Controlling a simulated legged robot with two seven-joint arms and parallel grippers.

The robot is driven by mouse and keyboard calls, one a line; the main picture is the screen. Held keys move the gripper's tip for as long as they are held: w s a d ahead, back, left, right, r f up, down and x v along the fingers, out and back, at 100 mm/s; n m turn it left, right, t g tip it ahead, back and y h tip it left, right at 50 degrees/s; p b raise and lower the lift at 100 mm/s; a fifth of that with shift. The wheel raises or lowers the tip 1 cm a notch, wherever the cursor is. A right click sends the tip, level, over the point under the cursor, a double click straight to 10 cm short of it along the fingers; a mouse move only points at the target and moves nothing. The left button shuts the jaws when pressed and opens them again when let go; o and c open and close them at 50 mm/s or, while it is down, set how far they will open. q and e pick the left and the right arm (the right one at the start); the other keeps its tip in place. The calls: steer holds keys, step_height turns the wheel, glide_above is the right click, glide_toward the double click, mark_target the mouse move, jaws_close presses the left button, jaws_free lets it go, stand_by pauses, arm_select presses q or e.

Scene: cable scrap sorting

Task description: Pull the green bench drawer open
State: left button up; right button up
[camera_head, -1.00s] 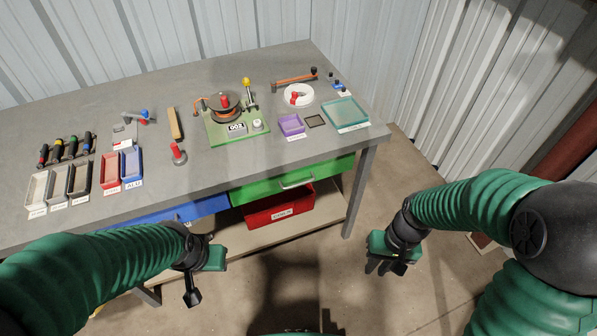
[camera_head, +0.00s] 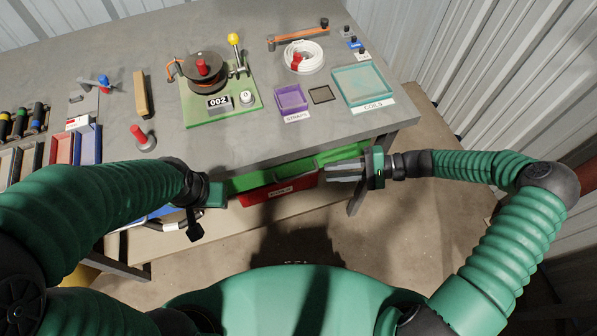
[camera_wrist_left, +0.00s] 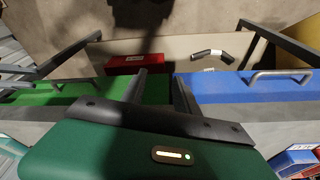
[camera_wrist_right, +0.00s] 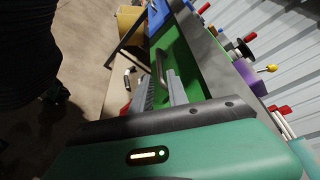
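The green drawer (camera_head: 248,181) is set under the bench's front edge and looks shut. In the right wrist view, its grey bar handle (camera_wrist_right: 160,66) stands off the green front (camera_wrist_right: 181,62). My right gripper (camera_head: 330,174) is at the drawer's right part, its fingers pointing left along the front. In its wrist view the fingers (camera_wrist_right: 160,88) are apart, with the handle just beyond and between the tips; contact is unclear. My left gripper (camera_head: 191,226) hangs before the junction of green and blue drawers. Its fingers (camera_wrist_left: 162,85) are apart and empty.
A blue drawer (camera_wrist_left: 235,88) with its own handle (camera_wrist_left: 283,76) adjoins the green one. A red bin (camera_head: 275,193) sits on the shelf below. The bench top (camera_head: 235,150) holds a reel stand, trays and tools. A bench leg (camera_head: 356,200) stands near my right gripper.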

mark_target(301, 174)
steer(key=x, duration=1)
steer(key=shift+w+f, duration=0.15)
steer(key=shift+f, duration=0.1)
steer(key=shift+d, duration=0.15)
steer(key=c, duration=0.4)
jaws_close()
